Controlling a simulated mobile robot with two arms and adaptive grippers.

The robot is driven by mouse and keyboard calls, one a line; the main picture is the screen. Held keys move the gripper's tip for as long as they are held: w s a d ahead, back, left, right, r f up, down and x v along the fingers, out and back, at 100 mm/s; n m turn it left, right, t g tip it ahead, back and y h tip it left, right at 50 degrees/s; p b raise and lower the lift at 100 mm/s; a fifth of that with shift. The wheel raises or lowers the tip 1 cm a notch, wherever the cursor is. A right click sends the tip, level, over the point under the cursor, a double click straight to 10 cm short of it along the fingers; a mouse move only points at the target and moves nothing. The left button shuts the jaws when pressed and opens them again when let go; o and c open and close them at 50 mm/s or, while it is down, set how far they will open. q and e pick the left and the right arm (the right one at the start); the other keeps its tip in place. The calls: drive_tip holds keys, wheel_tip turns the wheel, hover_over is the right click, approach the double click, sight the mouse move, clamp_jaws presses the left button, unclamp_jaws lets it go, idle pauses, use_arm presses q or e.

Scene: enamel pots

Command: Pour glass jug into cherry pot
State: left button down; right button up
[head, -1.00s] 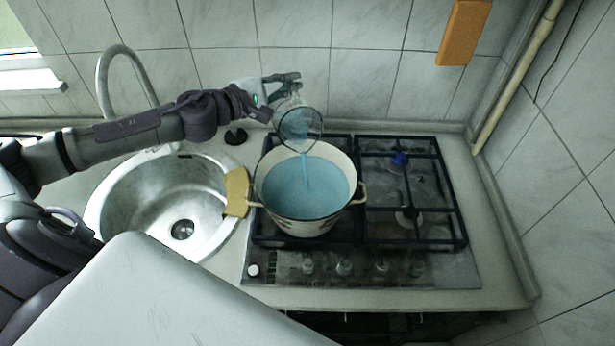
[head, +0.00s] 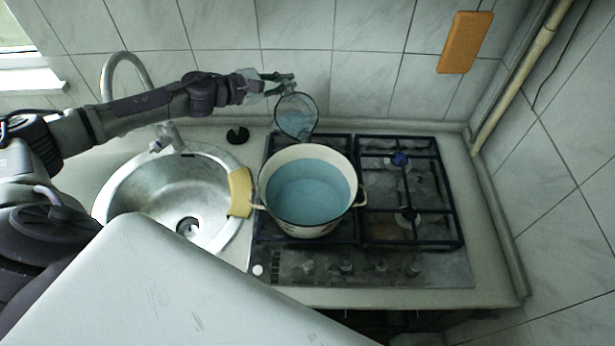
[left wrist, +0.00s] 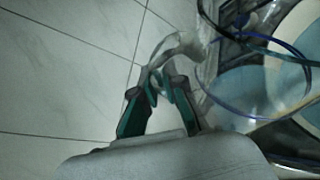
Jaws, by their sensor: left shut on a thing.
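The glass jug (head: 296,117) is clear with a dark rim and holds some blue liquid. It is tilted, above the back edge of the stove, behind the cherry pot. My left gripper (head: 279,83) is shut on its handle; the handle between the fingers (left wrist: 160,88) also shows in the left wrist view. The cherry pot (head: 308,226), cream enamel with a dark rim, stands on the left side of the stove with blue liquid (head: 308,190) in it. No stream shows between jug and pot. My right gripper is not in view.
The gas stove (head: 410,262) has free burners on the right. A steel sink (head: 135,190) with a tap (head: 125,62) lies to the left, with a yellow sponge (head: 239,192) between it and the pot. A tiled wall (head: 365,85) stands close behind the jug.

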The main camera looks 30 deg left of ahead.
use_arm(q)
drive_tip(key=shift+w+a+f+n+g, duration=0.1)
drive_tip(key=shift+w+a+n+g, duration=0.3)
drive_tip(key=shift+n, duration=0.3)
drive_tip(key=w+a+f+n+g+h+b, duration=0.2)
drive_tip(key=w+a+f+n+b, duration=0.2)
drive_tip(key=f+b, duration=0.1)
drive_tip(key=shift+n+g+h, duration=0.3)
drive_tip(key=r+p, duration=0.1)
drive_tip(key=r, duration=0.1)
drive_tip(key=r+p, duration=0.1)
drive_tip(key=r, duration=0.2)
drive_tip(key=shift+s+d+r+p, duration=0.1)
drive_tip(key=shift+s+d+p, duration=0.1)
drive_tip(key=shift+p, duration=0.1)
drive_tip(key=shift+a, duration=0.1)
